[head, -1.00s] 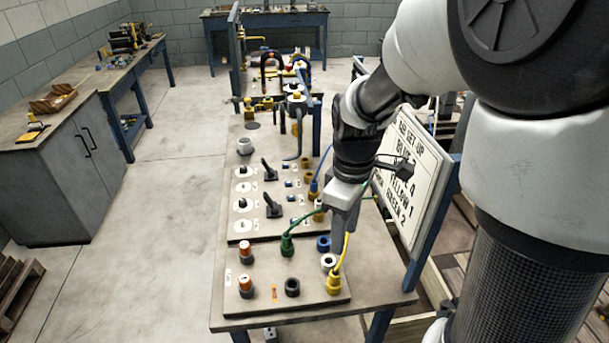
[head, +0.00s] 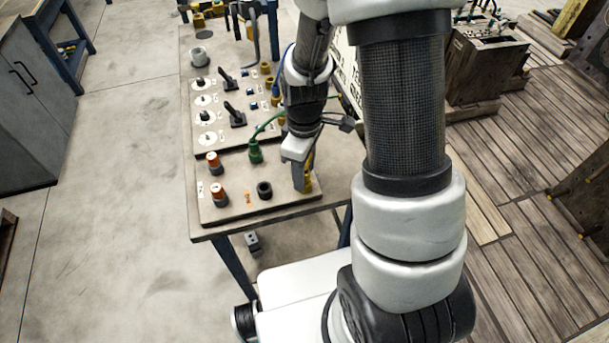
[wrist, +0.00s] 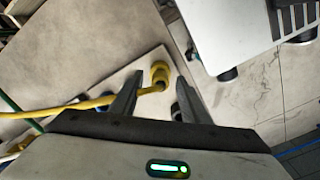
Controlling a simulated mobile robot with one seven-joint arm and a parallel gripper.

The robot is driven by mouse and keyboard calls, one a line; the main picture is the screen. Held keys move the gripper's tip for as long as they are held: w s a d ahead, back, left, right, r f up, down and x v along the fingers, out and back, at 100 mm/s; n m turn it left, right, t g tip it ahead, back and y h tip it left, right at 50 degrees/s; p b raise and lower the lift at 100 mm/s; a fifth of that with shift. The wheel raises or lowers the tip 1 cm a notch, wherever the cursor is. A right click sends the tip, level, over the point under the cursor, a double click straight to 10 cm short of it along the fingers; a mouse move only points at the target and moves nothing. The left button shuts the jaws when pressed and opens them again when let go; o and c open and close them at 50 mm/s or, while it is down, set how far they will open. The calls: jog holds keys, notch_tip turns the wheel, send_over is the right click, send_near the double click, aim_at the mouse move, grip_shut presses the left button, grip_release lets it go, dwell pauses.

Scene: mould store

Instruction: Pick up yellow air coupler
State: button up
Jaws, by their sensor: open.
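The yellow air coupler (wrist: 160,74) stands at the edge of the pale board in the wrist view, with a yellow hose running left from it. In the head view it is a small yellow patch (head: 309,183) mostly hidden behind my gripper (head: 298,182). My gripper is open, with its fingers (wrist: 159,80) one on each side of the coupler and hose in the wrist view. A gap shows on both sides, and I cannot tell whether either finger touches it.
A green coupler (head: 255,152) with a green hose stands left of my gripper. Two orange-topped fittings (head: 218,195) and a black ring (head: 264,190) are on the board (head: 240,211). The bench's front edge (head: 270,222) is close by.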

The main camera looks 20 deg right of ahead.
jog(key=shift+f, duration=0.2)
grip_shut()
